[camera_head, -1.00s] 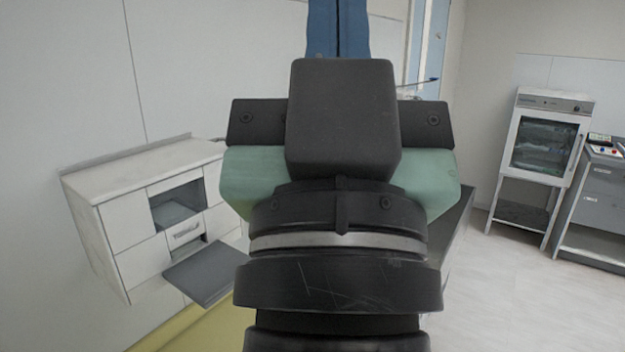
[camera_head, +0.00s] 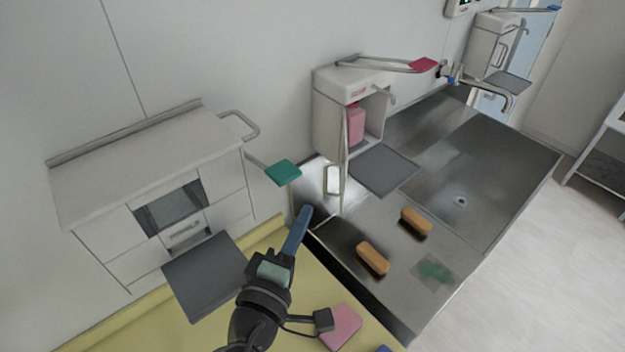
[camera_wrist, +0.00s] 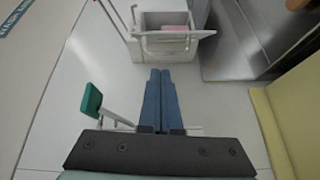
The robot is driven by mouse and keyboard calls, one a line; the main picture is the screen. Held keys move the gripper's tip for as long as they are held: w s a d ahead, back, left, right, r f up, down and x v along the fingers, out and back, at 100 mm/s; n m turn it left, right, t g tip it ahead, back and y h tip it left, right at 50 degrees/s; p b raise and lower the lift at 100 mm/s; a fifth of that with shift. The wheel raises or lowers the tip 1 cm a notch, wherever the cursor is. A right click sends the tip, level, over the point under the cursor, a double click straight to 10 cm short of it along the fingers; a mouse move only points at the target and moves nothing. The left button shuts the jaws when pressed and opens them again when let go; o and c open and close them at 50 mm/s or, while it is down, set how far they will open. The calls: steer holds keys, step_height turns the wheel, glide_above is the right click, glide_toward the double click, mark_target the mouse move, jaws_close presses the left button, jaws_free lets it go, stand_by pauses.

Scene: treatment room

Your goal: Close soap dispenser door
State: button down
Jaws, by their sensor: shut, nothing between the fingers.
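A white soap dispenser (camera_head: 330,112) with a pink container (camera_head: 355,124) inside hangs on the wall above the sink, under a red lever (camera_head: 423,65). Its narrow door (camera_head: 344,165) stands open, seen nearly edge-on and reaching below the body. The dispenser also shows at the top of the wrist view (camera_wrist: 142,50), with the open door (camera_wrist: 180,35) across its front. My gripper (camera_head: 302,214) has blue fingers, shut and empty, below and left of the dispenser. In the wrist view the fingertips (camera_wrist: 160,72) point at the dispenser, apparently short of the door.
A metal sink counter (camera_head: 340,225) holds two brown brushes (camera_head: 372,258). A green-ended lever (camera_head: 283,172) juts out left of my gripper. A white cabinet (camera_head: 90,195) with a grey tray (camera_head: 207,275) is at left. A second dispenser (camera_head: 485,45) hangs farther right.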

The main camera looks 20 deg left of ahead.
steer(key=w+a+n+p, duration=0.1)
steer(key=w+p, duration=0.1)
steer(key=w, duration=0.7)
steer(key=shift+w+f+y+p, duration=0.25)
steer(key=shift+f+y+p, duration=0.05)
steer(key=shift+f+p, duration=0.15)
steer(key=shift+d+n+y, duration=0.15)
steer(key=shift+n+y, duration=0.25)
